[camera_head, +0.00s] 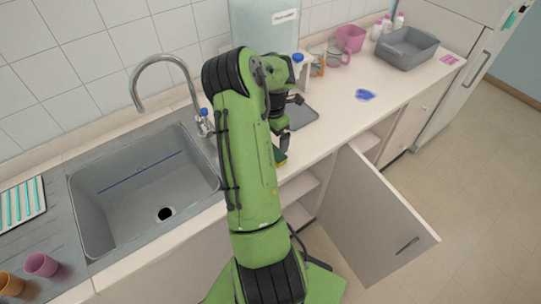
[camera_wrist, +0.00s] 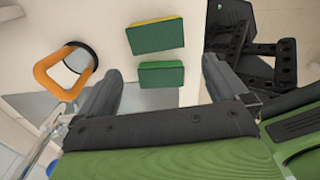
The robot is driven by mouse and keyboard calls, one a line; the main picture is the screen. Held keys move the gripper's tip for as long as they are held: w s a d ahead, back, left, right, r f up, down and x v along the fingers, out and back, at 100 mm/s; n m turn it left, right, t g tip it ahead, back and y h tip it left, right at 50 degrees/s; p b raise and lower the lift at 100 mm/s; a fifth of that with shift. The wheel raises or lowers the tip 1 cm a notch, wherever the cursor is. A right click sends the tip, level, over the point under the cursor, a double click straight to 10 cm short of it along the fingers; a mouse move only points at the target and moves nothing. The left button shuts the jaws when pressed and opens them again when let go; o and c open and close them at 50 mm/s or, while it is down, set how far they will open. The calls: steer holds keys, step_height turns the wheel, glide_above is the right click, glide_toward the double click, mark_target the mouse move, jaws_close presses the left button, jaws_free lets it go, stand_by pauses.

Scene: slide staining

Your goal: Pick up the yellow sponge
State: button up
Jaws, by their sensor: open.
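One sponge (camera_wrist: 155,37) is farther from my gripper, and the other sponge (camera_wrist: 161,75) is nearer, between the finger lines. In the head view a yellow-and-green sponge (camera_head: 281,158) shows at the counter's front edge, partly hidden by my arm. My gripper (camera_wrist: 163,72) is open, with one finger to each side of the nearer sponge. I cannot tell how far above it the fingers are. In the head view my gripper (camera_head: 284,141) is over the counter.
An orange-handled object (camera_wrist: 65,72) lies left of my gripper in the wrist view. A grey sink (camera_head: 145,185) with a tap is at left. A grey basin (camera_head: 406,48), pink container (camera_head: 350,38) and blue patch (camera_head: 365,95) are at right. A cupboard door (camera_head: 375,220) stands open below.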

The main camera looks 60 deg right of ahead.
mark_target(275, 156)
steer(key=f, duration=0.9)
steer(key=shift+w+f+p, duration=0.2)
steer(key=shift+f+p, duration=0.15)
steer(key=c, duration=0.7)
